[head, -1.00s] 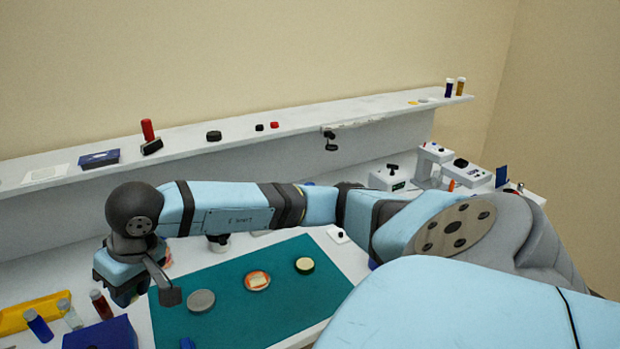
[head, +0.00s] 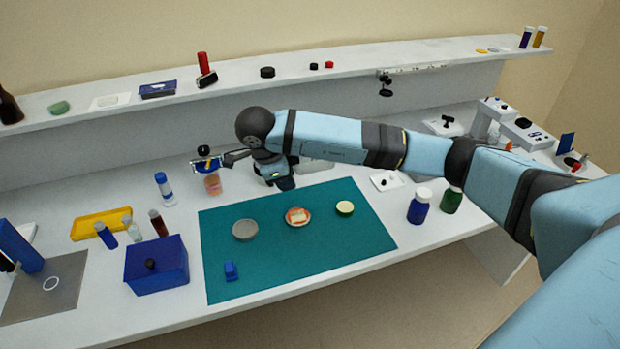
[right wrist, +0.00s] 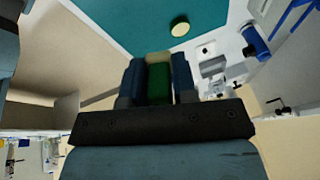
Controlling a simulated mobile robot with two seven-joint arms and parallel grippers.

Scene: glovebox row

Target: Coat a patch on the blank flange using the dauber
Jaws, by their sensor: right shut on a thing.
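My right gripper (head: 283,184) hangs over the back edge of the teal mat (head: 330,255). In the right wrist view its two dark blue fingers (right wrist: 158,64) are shut on a green block with a tan tip, which I take for the dauber (right wrist: 159,84). The dauber cannot be made out in the head view. A grey disc (head: 245,230), probably the blank flange, lies on the mat to the front left of the gripper. A dish with a pale pad (head: 297,217) and a cream-topped green round tub (head: 345,208) stand right of it. My left gripper is out of view.
A blue box (head: 157,265), small bottles and a yellow tray (head: 101,224) stand left. An amber jar (head: 212,185) stands behind the mat. Blue (head: 419,206) and green (head: 452,200) bottles stand right. A shelf (head: 130,96) runs behind.

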